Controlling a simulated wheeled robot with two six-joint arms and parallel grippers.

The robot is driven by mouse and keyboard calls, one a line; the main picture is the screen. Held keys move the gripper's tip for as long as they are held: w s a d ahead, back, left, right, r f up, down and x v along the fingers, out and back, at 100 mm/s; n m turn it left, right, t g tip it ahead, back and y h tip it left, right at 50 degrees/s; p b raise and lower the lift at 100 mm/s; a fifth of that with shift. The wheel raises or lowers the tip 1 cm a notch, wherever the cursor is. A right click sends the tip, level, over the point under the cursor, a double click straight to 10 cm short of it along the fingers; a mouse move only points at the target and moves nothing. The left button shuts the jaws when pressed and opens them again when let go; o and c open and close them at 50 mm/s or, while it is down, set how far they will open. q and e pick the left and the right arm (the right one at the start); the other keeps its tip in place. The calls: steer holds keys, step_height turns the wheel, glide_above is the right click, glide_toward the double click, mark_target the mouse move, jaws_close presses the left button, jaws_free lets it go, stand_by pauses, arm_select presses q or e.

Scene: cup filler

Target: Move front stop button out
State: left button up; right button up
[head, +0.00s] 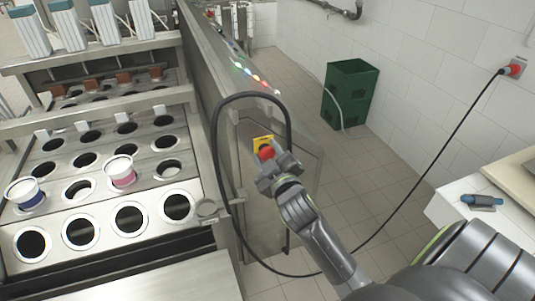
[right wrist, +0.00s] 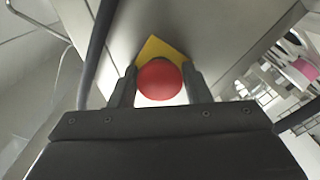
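The front stop button (head: 266,154) is a red round knob on a yellow plate (head: 262,142), fixed to the end panel of the steel machine. My right gripper (head: 268,165) is at the button. In the right wrist view the red button (right wrist: 160,80) sits between the two dark fingers (right wrist: 160,88), with the yellow plate (right wrist: 152,48) behind it. The fingers stand apart on either side of the knob. Whether they touch it is hard to tell; a small gap seems to show. My left gripper is in neither view.
A black cable (head: 216,150) loops around the button area and runs across the floor to a red wall plug (head: 514,69). The cup machine's holed plates (head: 105,190) lie left. A green crate (head: 350,92) stands on the tiled floor. A white table (head: 470,212) is at right.

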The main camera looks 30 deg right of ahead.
jaws_close()
steer(key=shift+s+p, duration=0.25)
steer(key=shift+p, duration=0.05)
steer(key=shift+s+a+f, duration=0.1)
steer(key=shift+s, duration=0.1)
steer(key=shift+o, duration=0.9)
jaws_free()
steer(key=shift+o, duration=1.4)
steer(key=shift+s, duration=0.2)
